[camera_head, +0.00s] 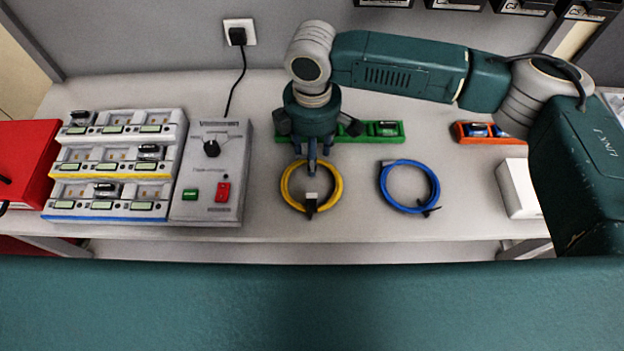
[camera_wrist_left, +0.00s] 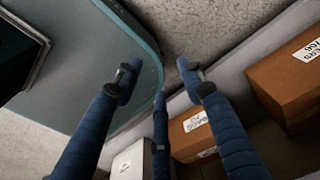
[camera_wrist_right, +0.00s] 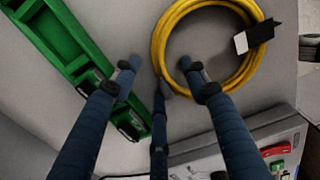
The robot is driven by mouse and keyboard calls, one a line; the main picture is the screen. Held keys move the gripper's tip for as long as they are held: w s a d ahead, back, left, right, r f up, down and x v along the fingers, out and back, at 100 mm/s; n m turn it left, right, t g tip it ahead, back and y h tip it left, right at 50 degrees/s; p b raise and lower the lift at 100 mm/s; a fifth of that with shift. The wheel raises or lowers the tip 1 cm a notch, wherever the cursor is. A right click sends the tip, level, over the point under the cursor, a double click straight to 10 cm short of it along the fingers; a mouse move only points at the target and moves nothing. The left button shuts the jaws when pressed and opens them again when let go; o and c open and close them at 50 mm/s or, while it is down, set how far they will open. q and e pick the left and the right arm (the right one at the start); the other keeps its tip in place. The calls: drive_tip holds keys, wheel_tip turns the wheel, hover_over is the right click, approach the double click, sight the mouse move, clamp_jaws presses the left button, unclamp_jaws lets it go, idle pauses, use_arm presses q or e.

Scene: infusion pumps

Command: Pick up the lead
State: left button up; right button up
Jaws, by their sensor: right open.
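A coiled yellow lead (camera_head: 338,189) with a black and white plug end lies on the table, below my right gripper (camera_head: 312,168). In the right wrist view the yellow lead (camera_wrist_right: 203,93) lies ahead of the spread fingers, with one fingertip overlapping its near edge. The right gripper is open and empty; contact with the lead cannot be told. A coiled blue lead (camera_head: 435,185) lies further right on the table. My left gripper (camera_wrist_left: 160,75) shows only in its own wrist view, open and empty, away from the leads.
A green tray (camera_head: 360,131) lies behind the yellow lead. A grey test box (camera_head: 226,150) and a battery charger rack (camera_head: 172,192) stand left. An orange tray (camera_head: 461,138) and white box (camera_head: 510,189) are right. The left wrist view shows cardboard boxes (camera_wrist_left: 290,80).

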drive_tip(key=shift+s, duration=0.1)
clamp_jaws()
use_arm(q)
drive_tip(key=shift+s+a, duration=0.1)
drive_tip(key=shift+s, duration=0.8)
drive_tip(key=shift+w, duration=0.15)
use_arm(e)
drive_tip(key=shift+r, duration=0.15)
drive_tip(key=shift+r, duration=0.6)
use_arm(q)
wheel_tip(320, 180, down, 3)
drive_tip(key=b, duration=0.3)
drive_tip(key=shift+w, duration=0.15)
use_arm(e)
wheel_tip(320, 180, up, 19)
drive_tip(key=shift+f, duration=0.15)
